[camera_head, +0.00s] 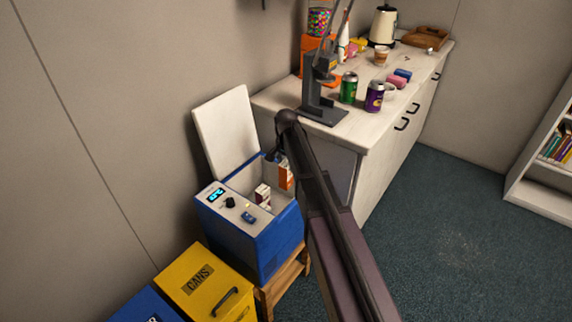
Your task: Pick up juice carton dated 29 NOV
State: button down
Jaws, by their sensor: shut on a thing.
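An open blue cooler (231,244) with a white lid tipped back holds two small cartons. An orange and white carton (286,176) stands at the back right of the cooler, directly under my gripper (279,157). My gripper points down and is shut on the top of this carton; the dark fingers are small and partly hidden by my arm. A white carton with dark red markings (263,194) stands apart, nearer the front of the cooler. No date can be read on either carton.
The raised lid (225,130) stands behind the cooler against the wall. A counter (330,132) at the right bears a green can (349,88), a purple can (374,97) and a dark grey stand. A yellow CANS bin (205,285) stands at the front left.

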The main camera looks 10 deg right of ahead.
jog(key=shift+r+p, duration=2.9)
jog(key=shift+r, duration=0.5)
